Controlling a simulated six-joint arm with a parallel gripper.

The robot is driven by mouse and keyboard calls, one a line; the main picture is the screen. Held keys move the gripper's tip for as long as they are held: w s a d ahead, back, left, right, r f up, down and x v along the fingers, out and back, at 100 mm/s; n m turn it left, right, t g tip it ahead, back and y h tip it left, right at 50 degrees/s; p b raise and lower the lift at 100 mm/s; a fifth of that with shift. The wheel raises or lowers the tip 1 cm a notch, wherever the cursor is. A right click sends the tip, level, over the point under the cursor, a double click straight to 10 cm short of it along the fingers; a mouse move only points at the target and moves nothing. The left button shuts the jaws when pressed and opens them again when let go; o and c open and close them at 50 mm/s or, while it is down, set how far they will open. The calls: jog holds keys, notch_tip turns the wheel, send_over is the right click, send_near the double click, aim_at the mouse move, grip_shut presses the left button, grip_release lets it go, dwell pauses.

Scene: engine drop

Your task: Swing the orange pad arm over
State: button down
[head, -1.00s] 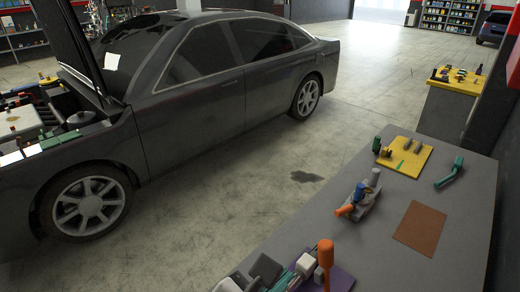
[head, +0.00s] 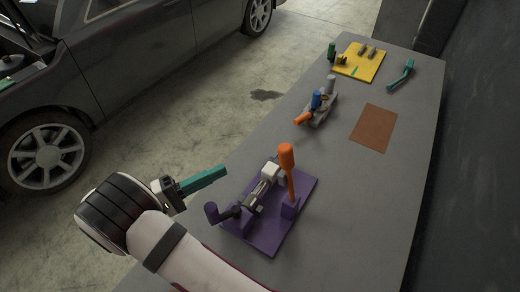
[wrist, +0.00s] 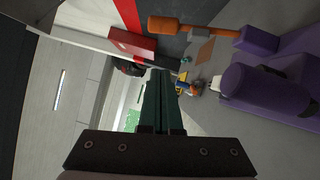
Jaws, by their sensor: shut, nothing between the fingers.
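On a purple baseboard (head: 261,244) an orange lever (head: 288,165) with a thick rounded end stands nearly upright from a purple block (head: 290,208). A smaller fixture farther along the bench has an orange part (head: 303,118) and a blue part (head: 316,100). I cannot tell for certain which is the pad arm. My gripper (head: 224,170), with teal fingers, is shut and empty, left of the baseboard and apart from the orange lever. In the wrist view the shut fingers (wrist: 161,72) point past the orange lever (wrist: 190,27), which is at the upper right.
A purple post (head: 211,212) with a dark arm and a pale block (head: 270,171) stand on the same baseboard. A brown mat (head: 373,128), a yellow board (head: 347,66) and a teal tool (head: 402,75) lie farther back. The bench's right side is clear; a dark car (head: 90,65) is left.

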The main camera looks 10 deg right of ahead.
aim_at(288, 177)
jog(key=d+r, duration=0.1)
jog(key=d, duration=0.9)
jog(key=shift+d+r, duration=0.3)
jog(key=shift+d, duration=0.1)
jog(key=s+d+r+m+y, duration=0.1)
jog(key=s+d+m+y, duration=0.1)
jog(key=s+d, duration=0.4)
jog(key=shift+r+m+g, duration=0.15)
jog(key=shift+m+g, duration=0.15)
jog(key=shift+m, duration=0.5)
jog(key=shift+a, duration=0.1)
